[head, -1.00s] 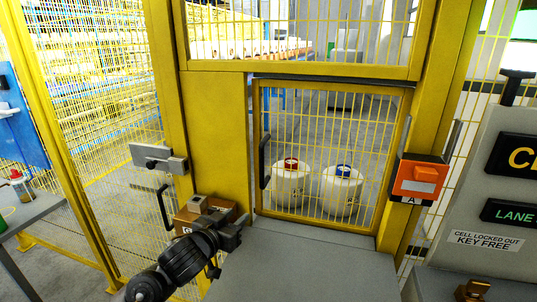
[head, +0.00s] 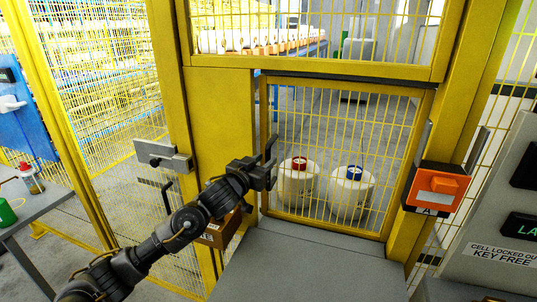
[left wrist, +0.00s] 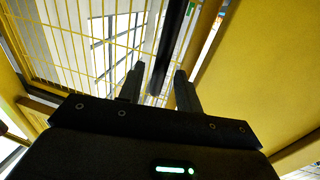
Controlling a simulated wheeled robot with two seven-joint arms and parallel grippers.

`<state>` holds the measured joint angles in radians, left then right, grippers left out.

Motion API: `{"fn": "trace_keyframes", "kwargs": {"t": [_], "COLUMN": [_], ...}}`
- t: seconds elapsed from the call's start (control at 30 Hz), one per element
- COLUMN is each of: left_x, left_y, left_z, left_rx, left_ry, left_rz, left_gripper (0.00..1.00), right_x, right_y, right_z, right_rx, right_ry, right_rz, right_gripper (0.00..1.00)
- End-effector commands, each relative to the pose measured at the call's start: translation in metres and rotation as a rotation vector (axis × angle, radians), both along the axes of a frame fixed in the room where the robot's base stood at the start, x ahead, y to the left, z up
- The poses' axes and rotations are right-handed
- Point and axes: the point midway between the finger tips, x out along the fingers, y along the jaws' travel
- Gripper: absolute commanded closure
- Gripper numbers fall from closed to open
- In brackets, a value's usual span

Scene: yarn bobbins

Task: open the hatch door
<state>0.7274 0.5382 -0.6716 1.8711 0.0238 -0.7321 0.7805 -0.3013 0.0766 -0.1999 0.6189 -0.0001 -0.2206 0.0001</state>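The hatch door (head: 345,150) is a yellow-framed wire mesh panel and looks shut in the yellow fence frame. Its dark upright bar handle (head: 271,147) is on the door's left edge. My left gripper (head: 268,170) is at the lower part of this handle and hides some of it. In the left wrist view, the handle (left wrist: 172,40) comes down between the two open fingers (left wrist: 158,82), with a gap visible on each side. My right gripper is not in view.
Bobbins with a red cap (head: 299,180) and a blue cap (head: 352,188) stand behind the mesh. A grey shelf (head: 310,268) lies below the door. An orange lock box (head: 437,187) is on the right post.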

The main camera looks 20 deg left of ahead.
Motion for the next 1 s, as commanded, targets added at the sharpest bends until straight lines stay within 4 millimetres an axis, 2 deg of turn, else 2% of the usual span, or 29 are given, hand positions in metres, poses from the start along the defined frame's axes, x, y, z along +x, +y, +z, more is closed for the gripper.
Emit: {"fn": "trace_keyframes", "kwargs": {"t": [0.2,0.57,0.83,1.0], "left_x": [0.025,0.03,0.029,0.029], "left_y": [-0.006,-0.007,-0.007,-0.007], "left_z": [0.001,-0.001,0.0,-0.001], "left_rx": [0.0,0.0,0.0,0.0], "left_ry": [0.0,0.0,0.001,0.001], "left_rz": [0.001,0.001,0.001,0.001], "left_gripper": [0.66,0.66,0.98,1.0], "right_x": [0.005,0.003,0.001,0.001], "right_y": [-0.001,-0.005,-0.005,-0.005], "right_z": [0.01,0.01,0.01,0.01], "right_rx": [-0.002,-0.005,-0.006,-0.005], "right_ry": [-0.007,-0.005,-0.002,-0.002], "right_rz": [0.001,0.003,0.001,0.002], "right_gripper": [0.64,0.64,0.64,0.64]}}
